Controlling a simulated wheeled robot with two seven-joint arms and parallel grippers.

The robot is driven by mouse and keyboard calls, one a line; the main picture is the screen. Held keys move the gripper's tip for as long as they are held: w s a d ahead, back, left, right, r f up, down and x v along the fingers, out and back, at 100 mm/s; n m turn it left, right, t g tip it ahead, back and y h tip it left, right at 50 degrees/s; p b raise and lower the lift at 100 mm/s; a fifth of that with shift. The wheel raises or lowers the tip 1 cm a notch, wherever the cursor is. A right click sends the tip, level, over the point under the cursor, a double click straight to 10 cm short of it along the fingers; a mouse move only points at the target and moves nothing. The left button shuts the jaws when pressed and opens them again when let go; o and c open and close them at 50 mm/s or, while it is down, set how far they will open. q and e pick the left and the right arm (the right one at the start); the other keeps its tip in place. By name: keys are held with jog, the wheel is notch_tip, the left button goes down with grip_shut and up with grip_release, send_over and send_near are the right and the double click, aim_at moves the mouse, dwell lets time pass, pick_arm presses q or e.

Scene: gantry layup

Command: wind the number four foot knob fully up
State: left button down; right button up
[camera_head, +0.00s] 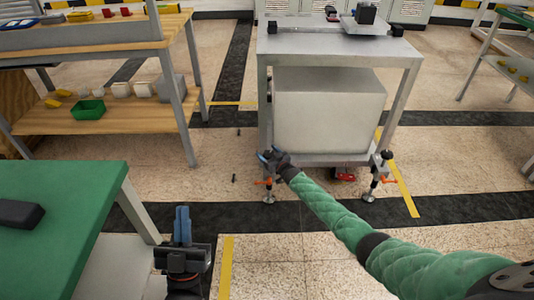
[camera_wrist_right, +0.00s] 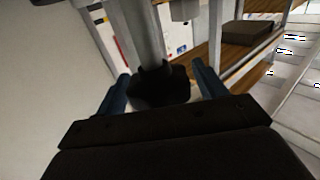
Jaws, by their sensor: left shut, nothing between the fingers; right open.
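A grey gantry frame (camera_head: 410,66) stands on feet at its lower front corners. The front right foot has a black knob (camera_head: 386,155) on top and a round pad (camera_head: 369,197). The front left foot (camera_head: 268,196) is partly hidden by my right gripper (camera_head: 273,155). In the right wrist view, a dark knob (camera_wrist_right: 158,88) sits between the open blue fingers of the right gripper (camera_wrist_right: 162,92), with gaps beside it; contact is not visible. No foot number is readable. My left gripper (camera_head: 182,222) is shut and empty, pointing up beside the green table.
A large pale box (camera_head: 330,112) fills the frame's lower space. A green table (camera_head: 70,205) with a dark object (camera_head: 20,213) is at lower left. A wooden shelf bench (camera_head: 130,120) stands left of the frame. Floor in front is clear.

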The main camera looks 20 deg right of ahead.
jog(key=shift+w+a, duration=0.15)
jog(key=shift+w, duration=0.2)
pick_arm(q)
jog(key=shift+s+a+r+t, duration=0.15)
jog(key=shift+s+r+t, duration=0.2)
jog(key=shift+r, duration=0.4)
